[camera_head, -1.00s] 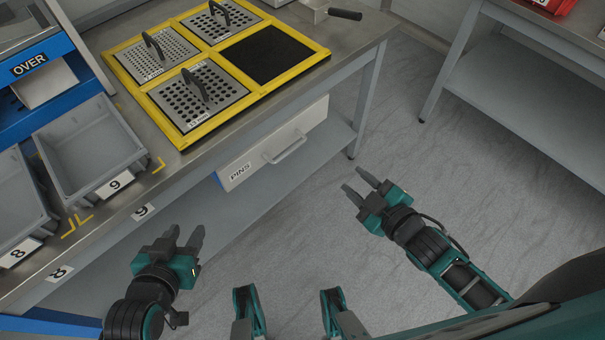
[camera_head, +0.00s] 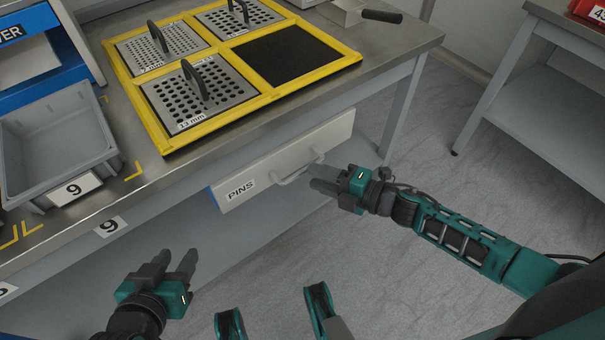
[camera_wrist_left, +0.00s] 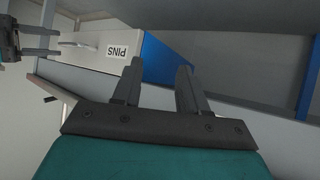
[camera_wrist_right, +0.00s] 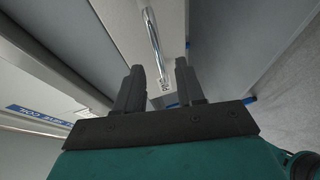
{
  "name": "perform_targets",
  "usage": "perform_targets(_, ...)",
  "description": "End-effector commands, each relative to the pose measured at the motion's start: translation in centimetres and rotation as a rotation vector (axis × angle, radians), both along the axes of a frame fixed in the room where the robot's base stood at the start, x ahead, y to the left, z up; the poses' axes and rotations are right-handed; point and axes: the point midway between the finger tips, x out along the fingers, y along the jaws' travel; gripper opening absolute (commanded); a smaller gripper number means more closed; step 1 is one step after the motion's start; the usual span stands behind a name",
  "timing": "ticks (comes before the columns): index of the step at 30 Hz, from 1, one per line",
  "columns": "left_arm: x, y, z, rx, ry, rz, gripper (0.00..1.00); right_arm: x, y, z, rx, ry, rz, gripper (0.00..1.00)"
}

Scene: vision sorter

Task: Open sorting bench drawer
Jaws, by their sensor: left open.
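The drawer (camera_head: 250,178) has a pale front marked PINS and hangs under the bench top. It shows in the left wrist view (camera_wrist_left: 88,55) with a blue side behind its front. Its metal bar handle (camera_head: 290,178) is partly hidden by my right fingers in the head view. My right gripper (camera_head: 316,179) is open, with its fingertips close to the handle's right part. In the right wrist view the handle (camera_wrist_right: 152,35) lies beyond the open fingers; I see no grip on it. My left gripper (camera_head: 176,262) is open and empty, low in front of the bench, left of the drawer.
The sorting bench (camera_head: 150,185) carries a yellow frame (camera_head: 290,92) with sieve plates and a grey bin (camera_head: 60,140). A shelf (camera_head: 240,235) runs below the drawer. Another table (camera_head: 540,110) stands at right. The floor between is clear.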

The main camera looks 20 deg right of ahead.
Motion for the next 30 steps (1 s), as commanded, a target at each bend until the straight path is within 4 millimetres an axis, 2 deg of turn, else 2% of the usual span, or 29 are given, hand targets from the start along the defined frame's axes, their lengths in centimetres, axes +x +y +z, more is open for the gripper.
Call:
perform_targets(3, 0.0, -0.3, -0.5, -0.004, 0.003, -0.005, 0.43, 1.7, 1.5, -0.5, 0.003, -0.001, -0.001, 0.38)
perform_targets(7, 0.1, -0.5, -0.5, -0.009, -0.001, -0.009, 0.43, 2.8, 2.5, -0.8, 0.002, -0.001, -0.001, 0.38)
perform_targets(20, 0.4, -0.6, 0.0, -0.011, -0.008, -0.011, 0.43, 3.5, 3.3, -0.9, 0.002, 0.002, -0.002, 0.38)
perform_targets(30, 0.4, -0.5, -0.2, -0.011, -0.008, -0.008, 0.43, 3.5, 3.2, -0.9, 0.002, 0.002, -0.002, 0.07)
